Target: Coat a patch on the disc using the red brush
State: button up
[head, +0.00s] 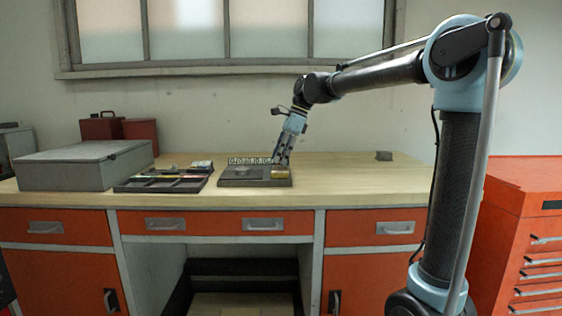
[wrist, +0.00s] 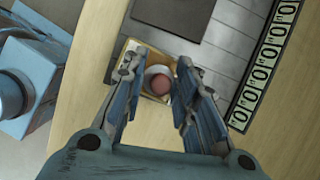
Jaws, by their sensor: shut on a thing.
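My gripper (head: 281,161) points down over the right end of a dark grey plate (head: 240,173) on the workbench. In the wrist view its two fingers (wrist: 155,66) stand a little apart, with a small reddish-brown round end (wrist: 160,85) between them. This looks like the red brush seen end-on, but its bristles are hidden. The frame is also in the head view (head: 280,174), just under the fingers. I cannot tell whether the brush touches the disc.
A strip of pale tags (head: 249,160) runs along the plate's back edge. A dark compartment tray (head: 150,185) with several small items lies left of the plate. A large grey case (head: 75,172) stands further left. The bench right of the plate is mostly clear, with a small grey block (head: 384,156).

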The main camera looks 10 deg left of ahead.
jog(key=shift+r, duration=2.7)
